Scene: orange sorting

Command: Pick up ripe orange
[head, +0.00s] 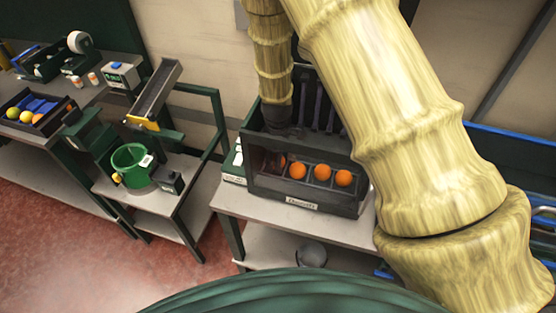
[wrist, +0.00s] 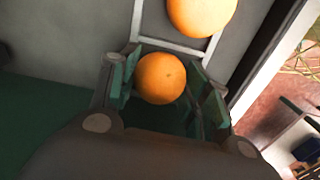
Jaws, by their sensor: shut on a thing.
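A dark dispenser box (head: 262,185) on a table holds a row of oranges, each in its own slot. Three of them show clearly in the head view: a left one (head: 297,171), a middle one (head: 322,172) and a right one (head: 343,178). A fourth shows only partly at the left end, beside my gripper (head: 273,160). In the wrist view my gripper (wrist: 163,95) is shut on an orange (wrist: 162,78), which sits between its green fingers. Another orange (wrist: 202,14) lies just beyond it. The fingertips are partly hidden in the head view.
A green bucket (head: 131,166) stands on a cart to the left. Farther left, a dark crate (head: 52,122) holds yellow and orange fruit. A chute (head: 157,90) rises behind the bucket. My arm hides the right side of the dispenser. Open floor lies at the lower left.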

